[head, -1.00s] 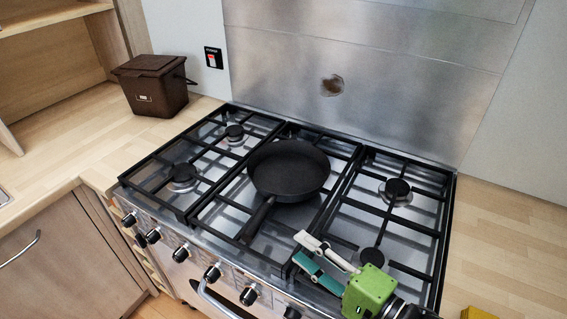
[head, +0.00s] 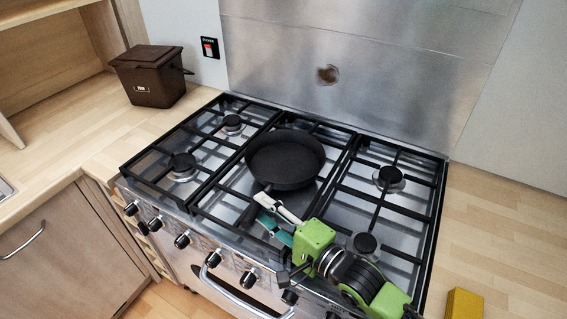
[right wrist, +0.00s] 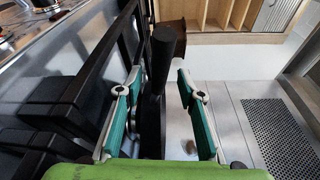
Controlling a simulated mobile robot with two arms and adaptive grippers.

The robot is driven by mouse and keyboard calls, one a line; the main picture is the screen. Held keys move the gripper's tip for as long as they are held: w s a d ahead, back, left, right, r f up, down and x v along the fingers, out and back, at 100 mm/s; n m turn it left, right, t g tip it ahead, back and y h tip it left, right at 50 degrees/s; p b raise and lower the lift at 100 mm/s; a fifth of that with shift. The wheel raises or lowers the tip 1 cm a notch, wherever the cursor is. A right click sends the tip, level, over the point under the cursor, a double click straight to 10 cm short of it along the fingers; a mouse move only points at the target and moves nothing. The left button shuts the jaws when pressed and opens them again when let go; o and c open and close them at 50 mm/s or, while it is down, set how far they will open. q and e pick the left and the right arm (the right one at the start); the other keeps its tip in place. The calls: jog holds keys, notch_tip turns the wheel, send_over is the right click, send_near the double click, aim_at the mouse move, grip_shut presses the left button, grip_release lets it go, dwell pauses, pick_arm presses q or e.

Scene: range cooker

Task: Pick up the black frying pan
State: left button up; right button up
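The black frying pan (head: 285,160) sits on the middle grate of the cooker (head: 397,255), its handle pointing toward the front. My right gripper (head: 263,208) is at the handle, in front of the pan body, and hides part of it. In the right wrist view the two teal-padded fingers of my right gripper (right wrist: 160,78) are apart. The dark pan handle (right wrist: 162,48) shows in the gap between them, with space visible on the right side. I cannot tell whether the left finger touches it. My left gripper is out of view.
Black grates and burners surround the pan. Several knobs (head: 182,241) and an oven rail line the cooker's front. A steel splashback (head: 360,85) stands behind. A brown bin (head: 150,78) is on the left worktop; a yellow block (head: 464,304) is on the right worktop.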

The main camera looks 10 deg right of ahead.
jog(key=shift+x, duration=1.2)
jog(key=shift+a, duration=0.15)
grip_shut()
jog(key=shift+w+r, duration=0.1)
jog(key=shift+r, duration=0.15)
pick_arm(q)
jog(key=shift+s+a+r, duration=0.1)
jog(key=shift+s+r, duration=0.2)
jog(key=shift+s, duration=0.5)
